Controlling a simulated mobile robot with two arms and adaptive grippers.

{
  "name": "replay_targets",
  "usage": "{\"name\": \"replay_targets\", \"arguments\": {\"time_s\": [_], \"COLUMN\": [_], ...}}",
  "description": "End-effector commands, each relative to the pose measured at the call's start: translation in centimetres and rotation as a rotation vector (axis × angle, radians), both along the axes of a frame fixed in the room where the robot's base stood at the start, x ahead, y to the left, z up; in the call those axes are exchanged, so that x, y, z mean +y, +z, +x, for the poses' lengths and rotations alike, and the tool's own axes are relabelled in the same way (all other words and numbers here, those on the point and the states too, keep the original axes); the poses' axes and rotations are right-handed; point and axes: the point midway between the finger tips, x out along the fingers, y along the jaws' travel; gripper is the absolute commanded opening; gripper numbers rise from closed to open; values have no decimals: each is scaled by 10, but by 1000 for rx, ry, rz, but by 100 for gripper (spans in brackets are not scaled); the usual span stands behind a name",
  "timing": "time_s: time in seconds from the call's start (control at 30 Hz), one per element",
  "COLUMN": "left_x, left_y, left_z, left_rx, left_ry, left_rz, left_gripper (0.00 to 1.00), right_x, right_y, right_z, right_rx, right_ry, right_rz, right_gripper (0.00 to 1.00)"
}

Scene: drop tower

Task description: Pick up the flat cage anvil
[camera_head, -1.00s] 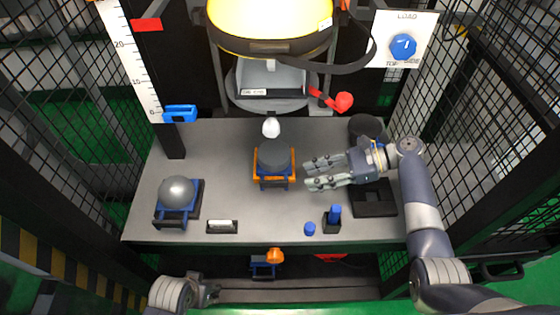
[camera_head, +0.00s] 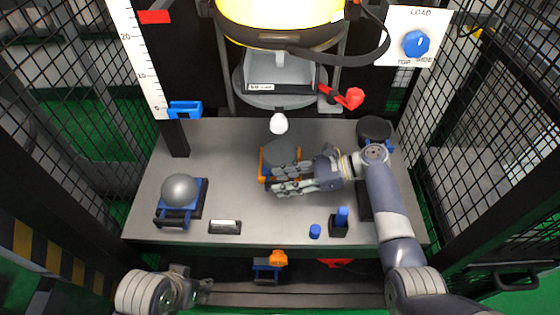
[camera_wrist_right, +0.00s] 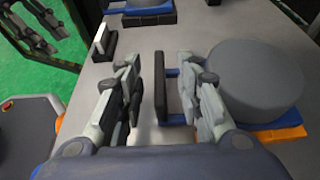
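The dark anvil with a flat round top (camera_head: 279,151) sits on a blue and orange seat in the middle of the table. In the right wrist view its grey round top (camera_wrist_right: 252,80) is at the right. Its upright black handle plate (camera_wrist_right: 160,86), on blue rods, stands between the fingers of my right gripper (camera_wrist_right: 165,100). The fingers are open on either side of the plate, with gaps visible. In the head view my right gripper (camera_head: 277,180) covers the anvil's front. My left gripper (camera_head: 192,290) is low at the left, mostly hidden by its own wrist.
A round grey-domed anvil (camera_head: 180,190) stands at the table's left. Another dark round anvil (camera_head: 374,131) is at the back right. A white-tipped piece (camera_head: 278,123) is behind the central anvil. Mesh walls flank the table.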

Motion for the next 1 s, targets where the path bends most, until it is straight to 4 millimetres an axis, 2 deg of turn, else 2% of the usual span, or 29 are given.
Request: {"name": "replay_targets", "arguments": {"time_s": [0.23,0.27,0.4,1.0], "left_x": [0,0,0,0], "left_y": [2,2,1,2], "left_z": [0,0,0,0], "left_rx": [0,0,0,-2], "left_ry": [0,0,0,0], "left_rz": [0,0,0,0], "left_gripper": [40,40,40,40], "right_x": [1,1,1,2], "right_y": [-1,-1,0,7], "right_z": [0,0,0,2], "right_rx": [0,0,0,-9], "right_ry": [0,0,0,-1], "right_rz": [-1,-1,-1,5], "right_gripper": [33,29,0,0]}}
